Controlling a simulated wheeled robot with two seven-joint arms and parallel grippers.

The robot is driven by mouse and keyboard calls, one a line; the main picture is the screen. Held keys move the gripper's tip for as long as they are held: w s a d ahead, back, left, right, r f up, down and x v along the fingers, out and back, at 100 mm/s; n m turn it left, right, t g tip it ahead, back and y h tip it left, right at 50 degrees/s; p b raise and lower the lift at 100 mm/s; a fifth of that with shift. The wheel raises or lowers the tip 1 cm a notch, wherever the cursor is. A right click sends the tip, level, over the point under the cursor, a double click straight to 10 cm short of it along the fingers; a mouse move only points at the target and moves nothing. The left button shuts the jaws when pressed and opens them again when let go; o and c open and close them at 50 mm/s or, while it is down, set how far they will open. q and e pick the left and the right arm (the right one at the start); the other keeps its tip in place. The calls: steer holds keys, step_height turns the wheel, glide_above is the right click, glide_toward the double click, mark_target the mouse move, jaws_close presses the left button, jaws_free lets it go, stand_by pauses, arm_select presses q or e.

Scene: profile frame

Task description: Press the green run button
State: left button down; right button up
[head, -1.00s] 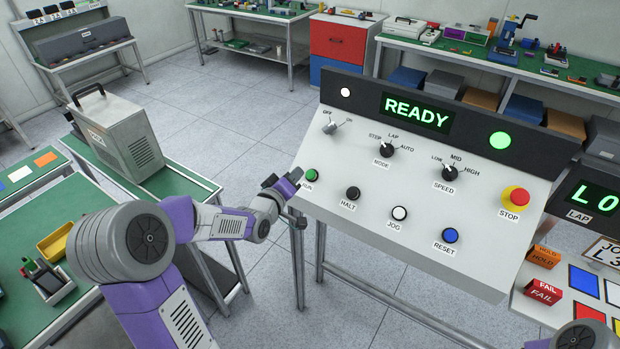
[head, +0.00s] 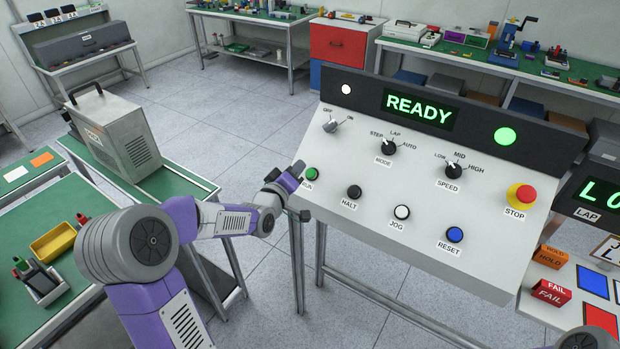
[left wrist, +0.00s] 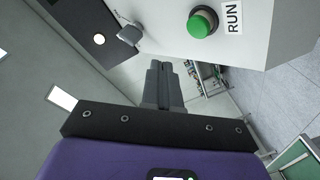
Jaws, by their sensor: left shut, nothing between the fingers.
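The green RUN button (head: 312,174) sits at the left end of the lower row on the sloped white control panel (head: 370,215). It also shows in the left wrist view (left wrist: 201,24), beside its RUN label. My left gripper (head: 297,168) is shut and empty, close to the button on its left and apart from the panel as far as I can tell. In the left wrist view its closed fingers (left wrist: 162,72) point toward the panel, with the button up and to the right of the tips. The panel's display (head: 418,109) reads READY. My right gripper is not in view.
The black HALT (head: 354,192), white JOG (head: 402,212) and blue RESET (head: 455,234) buttons run to the right of RUN. A red STOP button (head: 523,195) is at the far right. A grey machine box (head: 122,133) stands on the green bench at left.

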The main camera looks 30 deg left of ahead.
mark_target(310, 168)
arm_select(q)
steer(key=shift+w+d+f+b, duration=0.1)
steer(key=shift+w+f+b, duration=1.25)
steer(key=shift+f, duration=0.35)
steer(key=shift+w, duration=0.1)
stand_by(0.7)
steer(key=shift+w+f+b, duration=0.25)
steer(key=shift+f+b, duration=0.1)
steer(key=shift+b, duration=0.1)
steer(key=shift+w+f+b, duration=0.4)
steer(key=shift+f+b, duration=0.1)
steer(key=shift+b, duration=0.1)
stand_by(0.7)
steer(key=shift+s+r, duration=0.15)
steer(key=shift+s+r+p, duration=0.35)
steer(key=shift+s+r, duration=0.2)
steer(key=shift+r, duration=0.1)
steer(key=shift+r, duration=0.1)
